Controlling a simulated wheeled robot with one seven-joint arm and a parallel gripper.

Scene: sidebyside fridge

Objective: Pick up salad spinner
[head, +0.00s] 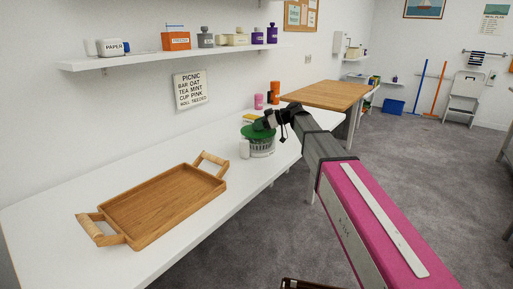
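The salad spinner (262,147) stands on the white counter, with a green lid and a pale, see-through bowl. My gripper (268,122) is at the end of my extended arm, over the right side of the green lid. The gripper is dark and small in the head view. Its fingers cannot be made out clearly, and I cannot tell whether they touch the lid or its knob.
A wooden tray (165,207) with two handles lies on the counter (60,222) at left. Pink (259,101) and orange (275,92) bottles stand behind. A wooden table (330,94) is beyond.

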